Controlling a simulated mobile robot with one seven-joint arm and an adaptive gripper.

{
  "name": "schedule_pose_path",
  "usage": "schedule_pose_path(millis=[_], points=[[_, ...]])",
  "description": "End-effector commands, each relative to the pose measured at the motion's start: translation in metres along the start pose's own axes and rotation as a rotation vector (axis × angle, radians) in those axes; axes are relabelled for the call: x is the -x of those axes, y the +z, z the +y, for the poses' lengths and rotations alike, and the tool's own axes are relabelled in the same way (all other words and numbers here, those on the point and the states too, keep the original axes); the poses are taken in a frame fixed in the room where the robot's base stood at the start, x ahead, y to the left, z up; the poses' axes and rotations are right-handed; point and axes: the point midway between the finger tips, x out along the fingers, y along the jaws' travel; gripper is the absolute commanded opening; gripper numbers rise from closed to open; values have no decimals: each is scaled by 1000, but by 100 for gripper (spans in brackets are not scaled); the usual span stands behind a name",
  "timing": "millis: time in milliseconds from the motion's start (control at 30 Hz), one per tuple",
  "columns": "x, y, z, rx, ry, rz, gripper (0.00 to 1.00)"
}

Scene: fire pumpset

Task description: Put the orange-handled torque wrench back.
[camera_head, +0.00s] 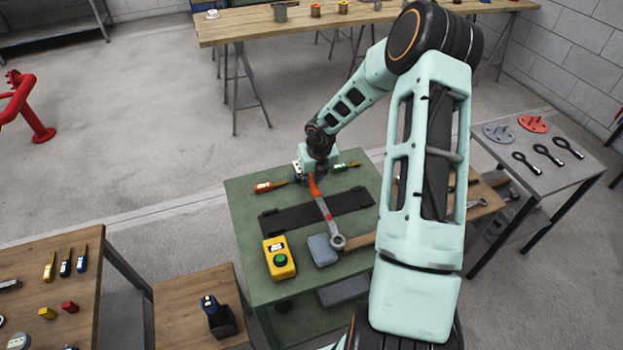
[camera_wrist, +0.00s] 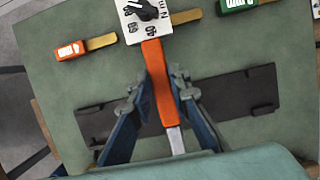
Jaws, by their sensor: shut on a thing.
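The torque wrench with the orange handle (camera_head: 314,186) is in my gripper (camera_head: 317,178). Its grey shaft runs toward the front of the green table, ending in a ring head (camera_head: 338,242). In the wrist view the orange handle (camera_wrist: 157,78) passes between the two blue fingers of my gripper (camera_wrist: 160,100). A white dial plate with numbers (camera_wrist: 143,22) sits at the handle's far end. A flat black holder (camera_head: 290,217) lies on the table under the wrench, also seen in the wrist view (camera_wrist: 250,92). Whether the wrench touches it is unclear.
On the green table (camera_head: 243,197) are an orange-labelled piece (camera_head: 264,187), a green-labelled piece (camera_head: 346,166), a yellow button box (camera_head: 279,258) and a grey-blue block (camera_head: 322,250). A wooden stand (camera_head: 187,309) is at front left. My arm hides the table's right side.

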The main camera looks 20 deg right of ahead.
Motion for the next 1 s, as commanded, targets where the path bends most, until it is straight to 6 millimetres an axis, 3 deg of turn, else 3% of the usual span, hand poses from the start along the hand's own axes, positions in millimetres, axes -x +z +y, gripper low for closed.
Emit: schedule_pose_path(millis=[100,133,267,667,1000], points=[[-3,0,0,2,0,-2,0],[-4,-1,0,1,0,1,19],[-3,-1,0,1,0,0,33],[5,2,0,-1,0,-1,34],[75,2,-1,-1,-1,-2,34]])
